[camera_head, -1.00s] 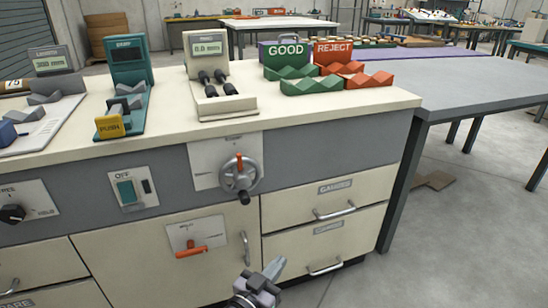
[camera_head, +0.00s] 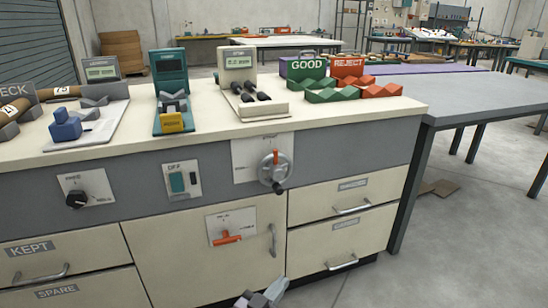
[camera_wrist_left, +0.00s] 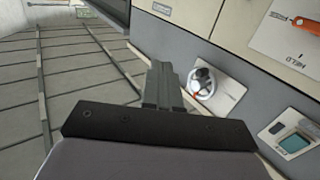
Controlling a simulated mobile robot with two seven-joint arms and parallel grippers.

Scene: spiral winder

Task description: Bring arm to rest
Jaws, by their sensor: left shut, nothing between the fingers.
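My left gripper (camera_head: 262,300) shows at the bottom edge of the head view, low in front of the cabinet (camera_head: 180,258) and apart from it. The hand wheel (camera_head: 276,170) on the grey front panel is above the gripper in the head view. My right gripper is in neither view.
The bench top (camera_head: 300,118) carries GOOD (camera_head: 307,72) and REJECT (camera_head: 350,72) racks and several instruments. Drawer handles (camera_head: 352,208) and an orange lever (camera_head: 226,237) stick out from the front. A grey table (camera_head: 490,98) stands at the right. Open floor (camera_head: 450,250) lies at the lower right.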

